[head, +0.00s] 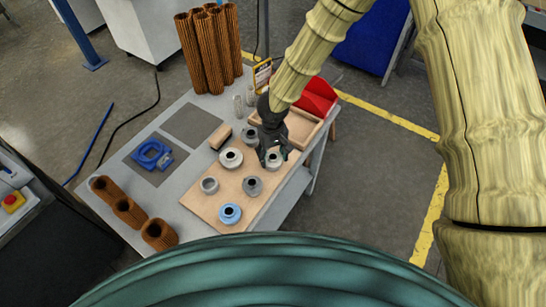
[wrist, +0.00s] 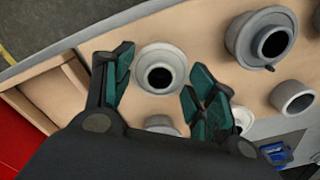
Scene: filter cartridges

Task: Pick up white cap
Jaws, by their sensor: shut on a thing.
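A white round cap with a dark centre hole (wrist: 160,68) sits between the two green-padded fingers of my gripper (wrist: 157,82) in the wrist view. My gripper (head: 270,155) is shut on it, with a finger on each side. In the head view the held cap (head: 275,159) is partly hidden by the gripper, at the right side of the tan board (head: 228,190). I cannot tell whether it is lifted off the board. Another whitish cap (head: 231,158) stands to its left.
Grey caps (head: 252,186) and (head: 249,133), a pale ring (head: 209,185) and a blue cap (head: 230,213) stand nearby. A wooden tray (head: 303,132) and a red bin (head: 318,97) lie behind. Brown pleated cartridges (head: 205,50) stand at the back; a blue tool (head: 152,154) lies left.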

